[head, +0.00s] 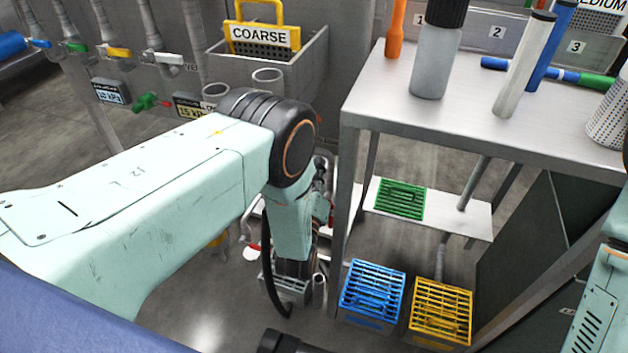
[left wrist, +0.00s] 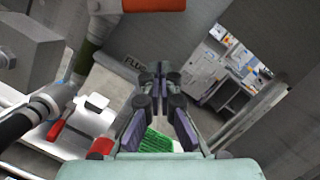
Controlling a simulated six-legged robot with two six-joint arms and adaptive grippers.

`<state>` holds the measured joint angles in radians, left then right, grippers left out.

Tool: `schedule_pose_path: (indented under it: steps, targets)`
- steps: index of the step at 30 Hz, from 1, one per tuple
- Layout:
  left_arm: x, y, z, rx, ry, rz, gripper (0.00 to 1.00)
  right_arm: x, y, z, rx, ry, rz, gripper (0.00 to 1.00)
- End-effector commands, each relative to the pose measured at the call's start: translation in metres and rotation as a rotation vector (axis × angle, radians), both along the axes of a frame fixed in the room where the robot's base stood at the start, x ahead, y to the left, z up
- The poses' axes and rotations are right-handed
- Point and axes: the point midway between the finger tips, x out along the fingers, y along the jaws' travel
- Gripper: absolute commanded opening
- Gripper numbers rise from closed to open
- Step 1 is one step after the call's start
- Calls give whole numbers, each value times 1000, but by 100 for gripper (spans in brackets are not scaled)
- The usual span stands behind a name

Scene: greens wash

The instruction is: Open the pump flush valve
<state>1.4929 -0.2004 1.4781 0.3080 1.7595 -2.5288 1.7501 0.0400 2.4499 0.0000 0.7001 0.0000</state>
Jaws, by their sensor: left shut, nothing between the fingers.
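In the left wrist view my left gripper (left wrist: 160,72) is shut and empty, its fingertips together. The fingers appear apart from these parts. My right gripper is out of view.
A steel table (head: 390,125) with bottles and markers stands on the right. Below it are a green rack (head: 400,199), a blue crate (head: 372,292) and a yellow crate (head: 441,309). A sink with a COARSE basket (head: 262,37) and colored taps are at the back left.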

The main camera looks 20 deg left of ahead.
Motion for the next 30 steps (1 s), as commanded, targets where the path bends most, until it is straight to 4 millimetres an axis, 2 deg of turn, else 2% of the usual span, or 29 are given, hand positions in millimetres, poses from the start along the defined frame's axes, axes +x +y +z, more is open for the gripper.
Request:
schedule_pose_path:
  steps: [7, 12, 16, 30]
  targets:
    - [45, 4, 8, 0, -3, -1, 0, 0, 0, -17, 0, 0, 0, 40]
    - [44, 19, 30, -1, -1, -1, 0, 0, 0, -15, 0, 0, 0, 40]
    - [44, 25, 39, -1, 0, -2, 0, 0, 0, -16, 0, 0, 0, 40]
    - [44, 27, 41, -2, 1, -2, 0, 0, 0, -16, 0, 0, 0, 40]
